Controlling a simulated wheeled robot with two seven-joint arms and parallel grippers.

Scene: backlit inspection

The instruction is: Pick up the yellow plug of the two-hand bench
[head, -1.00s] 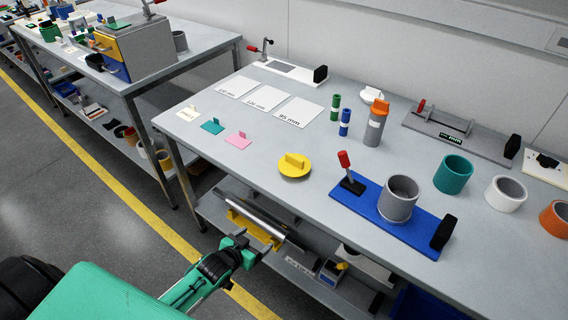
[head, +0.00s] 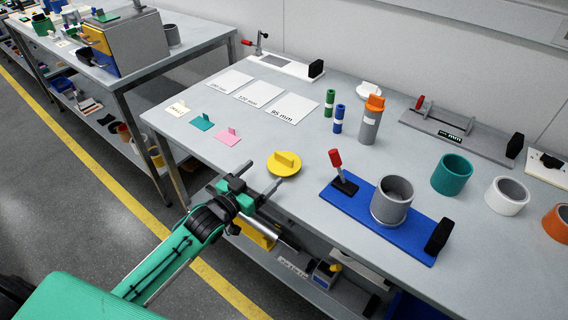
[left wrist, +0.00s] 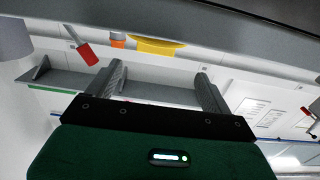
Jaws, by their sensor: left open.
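The yellow plug (head: 285,168) is a round disc with an upright grip tab. It lies flat near the front edge of the grey bench (head: 300,112). My left gripper (head: 260,177) is open and empty, just in front of the plug on its left side. One fingertip appears close to the disc's rim; whether it touches I cannot tell. In the left wrist view the plug (left wrist: 157,46) shows as a thin yellow shape beyond the two parted fingers (left wrist: 160,78). My right gripper is not in view.
Right of the plug stands a blue fixture (head: 372,219) with a red-handled clamp (head: 335,160) and a grey ring (head: 392,198). A pink plate (head: 227,137) lies to the left. Teal (head: 452,174) and white (head: 506,195) rings stand further right.

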